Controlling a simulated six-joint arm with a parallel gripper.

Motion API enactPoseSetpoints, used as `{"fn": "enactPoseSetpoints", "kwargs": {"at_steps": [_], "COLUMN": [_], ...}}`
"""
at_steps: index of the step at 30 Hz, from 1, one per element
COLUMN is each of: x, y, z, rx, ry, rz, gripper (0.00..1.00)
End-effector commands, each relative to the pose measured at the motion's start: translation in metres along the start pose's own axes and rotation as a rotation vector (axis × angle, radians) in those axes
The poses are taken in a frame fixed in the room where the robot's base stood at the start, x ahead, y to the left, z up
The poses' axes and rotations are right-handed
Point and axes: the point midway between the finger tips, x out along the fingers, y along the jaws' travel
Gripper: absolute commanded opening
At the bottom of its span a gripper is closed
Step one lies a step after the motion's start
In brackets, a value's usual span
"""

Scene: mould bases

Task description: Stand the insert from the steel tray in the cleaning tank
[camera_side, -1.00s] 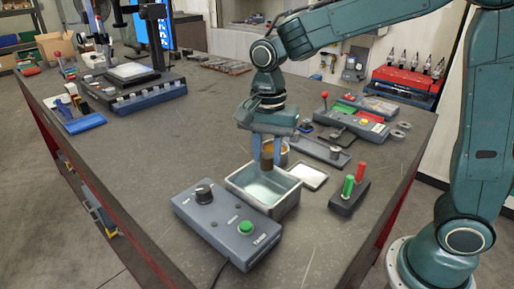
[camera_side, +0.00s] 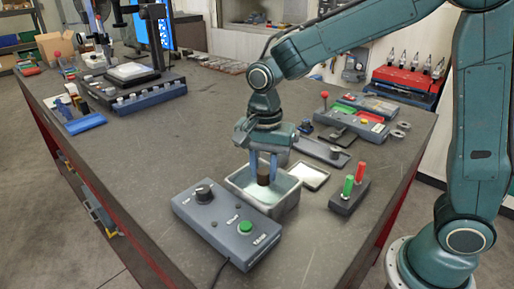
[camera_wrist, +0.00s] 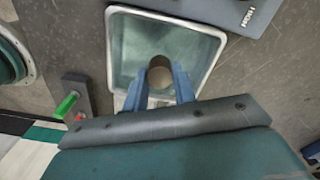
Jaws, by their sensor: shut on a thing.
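My gripper (camera_side: 263,165) is shut on the insert (camera_side: 264,180), a short dark brown upright cylinder. In the side view the insert is inside the opening of the cleaning tank (camera_side: 290,205), a metal basin with pale liquid. In the wrist view the insert (camera_wrist: 160,73) shows round between the blue fingers of my gripper (camera_wrist: 160,84), over the tank (camera_wrist: 112,50). I cannot tell whether the insert touches the tank floor. The steel tray (camera_side: 325,178), a small shallow plate just behind and right of the tank, looks empty.
A control box (camera_side: 225,225) with a black knob and a green button stands against the tank's front left. A block with green and red handles (camera_side: 350,195) stands to the right. Further devices (camera_side: 350,122) lie behind. The table's left middle is clear.

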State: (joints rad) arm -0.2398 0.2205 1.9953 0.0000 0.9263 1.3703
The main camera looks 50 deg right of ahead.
Motion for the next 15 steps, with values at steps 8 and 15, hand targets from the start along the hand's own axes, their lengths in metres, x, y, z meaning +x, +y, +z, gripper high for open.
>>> {"fn": "enactPoseSetpoints", "kwargs": {"at_steps": [8,15], "x": [0.018,0.030], "y": [0.000,0.000], "z": [0.000,0.000], "rx": [0.000,0.000], "ry": [0.000,0.000], "rz": [0.000,0.000], "gripper": [0.00,0.00]}}
